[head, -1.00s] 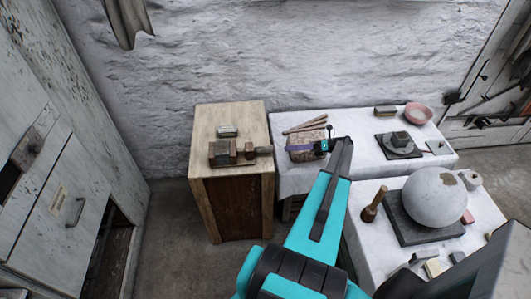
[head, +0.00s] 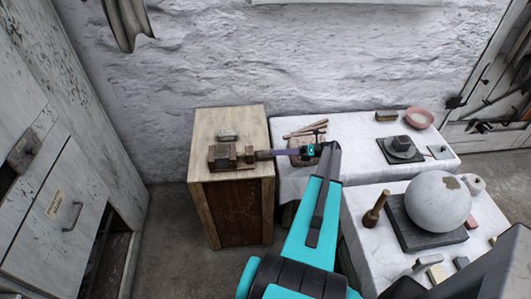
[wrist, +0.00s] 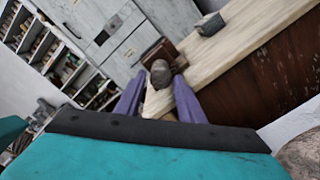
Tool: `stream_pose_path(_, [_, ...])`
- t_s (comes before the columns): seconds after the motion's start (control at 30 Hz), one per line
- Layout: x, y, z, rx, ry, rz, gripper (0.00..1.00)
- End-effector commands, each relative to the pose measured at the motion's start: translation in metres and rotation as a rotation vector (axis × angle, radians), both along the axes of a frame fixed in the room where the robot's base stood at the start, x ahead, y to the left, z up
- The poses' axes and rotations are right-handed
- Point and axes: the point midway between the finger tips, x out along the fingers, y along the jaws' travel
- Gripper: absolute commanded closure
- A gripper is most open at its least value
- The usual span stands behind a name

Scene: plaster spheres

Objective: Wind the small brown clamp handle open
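The small brown clamp (head: 224,157) sits on top of the wooden cabinet, with its handle (head: 263,154) pointing right past the cabinet's edge. In the head view my gripper (head: 273,154) reaches in from the right, with its purple fingers at the handle's end. In the wrist view the handle's rounded, greyish end (wrist: 161,73) shows between the spread tips of the purple fingers, in front of the brown clamp block (wrist: 158,50). The gripper is open; I cannot tell whether a finger touches the handle.
A small grey block (head: 228,134) lies behind the clamp on the wooden cabinet (head: 205,120). A white-topped table (head: 360,145) to the right carries sticks, a pink bowl (head: 419,117) and tools. A nearer table holds a large plaster sphere (head: 437,201) and a mallet (head: 375,209).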

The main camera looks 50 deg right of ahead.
Motion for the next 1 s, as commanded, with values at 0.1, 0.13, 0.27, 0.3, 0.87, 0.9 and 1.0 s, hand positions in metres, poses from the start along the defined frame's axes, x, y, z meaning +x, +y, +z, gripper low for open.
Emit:
stream_pose_path(0.1, [0.011, 0.014, 0.002, 0.002, 0.001, 0.001, 0.65])
stream_pose_path(0.13, [0.014, 0.018, 0.002, 0.001, 0.001, 0.001, 0.65])
stream_pose_path(0.27, [0.025, 0.030, 0.002, 0.000, 0.002, 0.000, 0.65])
stream_pose_path(0.3, [0.028, 0.033, 0.002, 0.001, 0.002, 0.001, 0.65])
stream_pose_path(0.87, [0.039, 0.045, -0.001, 0.001, 0.001, -0.003, 0.65])
stream_pose_path(0.9, [0.039, 0.045, -0.001, 0.001, 0.001, -0.003, 0.70])
stream_pose_path(1.0, [0.039, 0.045, 0.000, 0.001, 0.001, -0.003, 0.87])
